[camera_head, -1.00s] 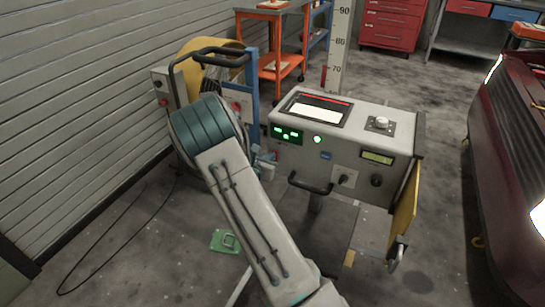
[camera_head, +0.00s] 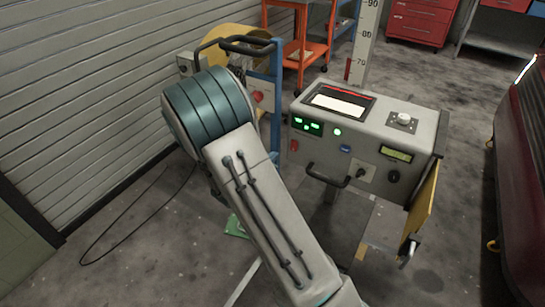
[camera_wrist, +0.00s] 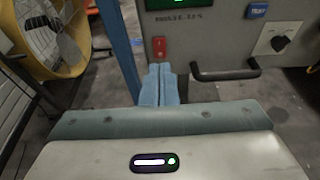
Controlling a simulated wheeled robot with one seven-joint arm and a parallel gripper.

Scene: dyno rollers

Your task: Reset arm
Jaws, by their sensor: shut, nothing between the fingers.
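My gripper (camera_wrist: 155,77) shows in the wrist view with its two blue fingers pressed together and nothing between them. It points at the front of the grey control console, below a red rocker switch (camera_wrist: 159,48) and left of the black handle (camera_wrist: 225,72). I cannot tell how far the fingertips are from the panel. In the head view my arm is bent in the middle foreground, and the gripper is hidden behind it. The console (camera_head: 365,135) stands right of the arm, with lit green displays and a green light.
A yellow fan (camera_wrist: 50,35) and a blue upright post (camera_wrist: 119,50) stand close on the left. An orange cart (camera_head: 300,40) and a red cabinet (camera_head: 420,22) are farther back. A dark red vehicle (camera_head: 520,150) is at the right. A green item (camera_head: 236,227) lies on the floor.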

